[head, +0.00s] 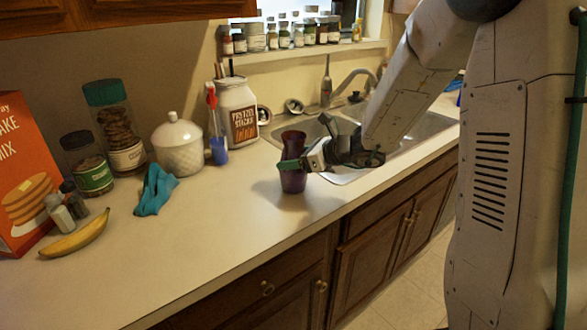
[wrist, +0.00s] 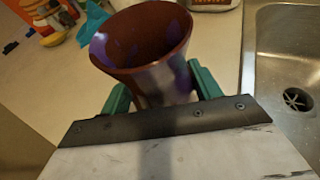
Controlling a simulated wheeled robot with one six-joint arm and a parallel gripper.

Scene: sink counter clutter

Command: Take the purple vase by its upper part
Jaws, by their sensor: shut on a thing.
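The purple vase (head: 293,180) stands upright on the counter in front of the sink, in the head view. Its flared upper part is dark and reddish. The vase's lower part is hidden in the wrist view.
The sink (head: 400,135) lies right of and behind the vase. A banana (head: 75,236) is farther left. The front counter is clear.

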